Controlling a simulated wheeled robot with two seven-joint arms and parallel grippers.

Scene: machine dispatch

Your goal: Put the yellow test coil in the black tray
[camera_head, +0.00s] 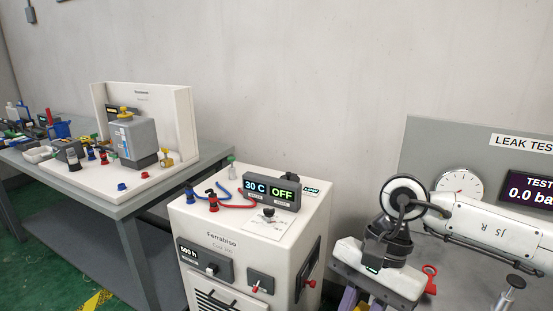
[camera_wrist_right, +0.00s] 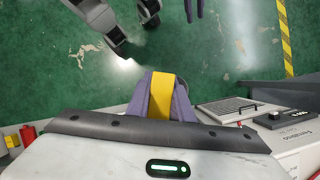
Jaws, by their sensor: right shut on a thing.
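The yellow test coil (camera_wrist_right: 161,98) shows in the right wrist view as a yellow band between purple-grey fingers. My right gripper (camera_wrist_right: 160,88) is shut on it, out over the green floor and apart from any surface. In the head view my right gripper (camera_head: 355,300) is at the bottom edge, right of the white machine, with its fingertips cut off. Purple prongs (camera_wrist_right: 193,9) at the top edge of the right wrist view may be my left gripper; its state is unclear. I cannot make out the black tray in either view.
A white Ferrabiso machine (camera_head: 225,240) with hoses and displays stands left of my right gripper. A grey workbench (camera_head: 120,208) with fittings is farther left. A leak-test panel (camera_head: 440,150) stands behind my right arm. Open green floor (camera_wrist_right: 225,50) lies below the gripper.

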